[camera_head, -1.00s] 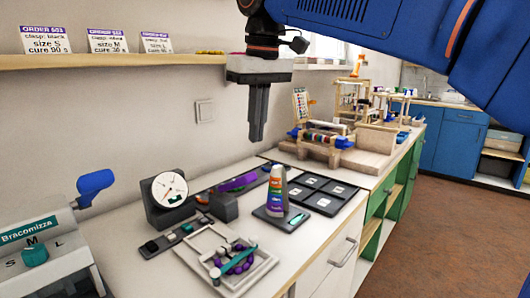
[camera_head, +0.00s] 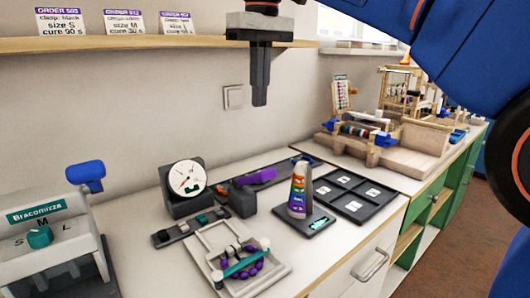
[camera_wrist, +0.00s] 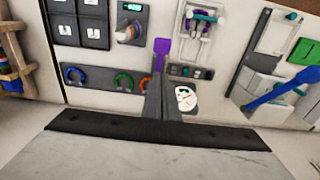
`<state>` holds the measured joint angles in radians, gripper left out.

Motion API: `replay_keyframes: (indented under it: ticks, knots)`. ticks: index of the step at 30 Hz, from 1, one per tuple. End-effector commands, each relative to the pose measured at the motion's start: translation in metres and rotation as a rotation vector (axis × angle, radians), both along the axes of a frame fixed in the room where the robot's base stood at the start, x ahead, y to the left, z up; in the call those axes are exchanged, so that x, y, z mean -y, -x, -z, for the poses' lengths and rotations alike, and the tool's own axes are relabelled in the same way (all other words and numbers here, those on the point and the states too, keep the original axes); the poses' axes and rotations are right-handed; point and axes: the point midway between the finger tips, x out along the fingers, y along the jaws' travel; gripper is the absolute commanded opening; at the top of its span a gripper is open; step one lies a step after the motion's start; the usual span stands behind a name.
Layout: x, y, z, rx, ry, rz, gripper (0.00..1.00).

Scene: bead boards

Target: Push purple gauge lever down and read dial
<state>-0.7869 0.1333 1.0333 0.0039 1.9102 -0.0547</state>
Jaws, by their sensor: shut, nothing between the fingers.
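The gauge (camera_head: 183,184) is a dark block on the counter with a round white dial (camera_head: 187,177) and a red needle; its reading is too small to tell. Its purple lever (camera_head: 258,177) sticks out to the right from a dark housing and is tilted slightly upward. In the wrist view the dial (camera_wrist: 185,98) lies right of the fingers and the purple lever (camera_wrist: 161,50) shows just beyond their tips. My gripper (camera_head: 260,103) points down, shut and empty, well above the counter, apart from the lever.
A bottle with coloured bands (camera_head: 298,190) stands on a dark pad right of the lever. A white bead tray (camera_head: 272,277) lies in front, a black compartment tray (camera_head: 352,212) at right. A machine with a blue handle (camera_head: 86,176) stands at left. A shelf (camera_head: 130,47) runs along the wall.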

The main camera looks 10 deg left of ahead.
Motion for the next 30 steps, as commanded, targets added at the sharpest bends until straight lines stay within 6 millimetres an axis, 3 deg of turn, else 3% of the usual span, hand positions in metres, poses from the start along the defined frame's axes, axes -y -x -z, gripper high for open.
replay_keyframes:
  ticks: [8,21,30]
  knots:
    - [0.000,0.000,0.025,-0.001,0.001,0.000,0.00]
    - [-0.004,-0.004,0.103,-0.002,0.002,0.000,0.00]
    - [0.009,0.008,0.130,-0.001,0.001,0.000,0.00]
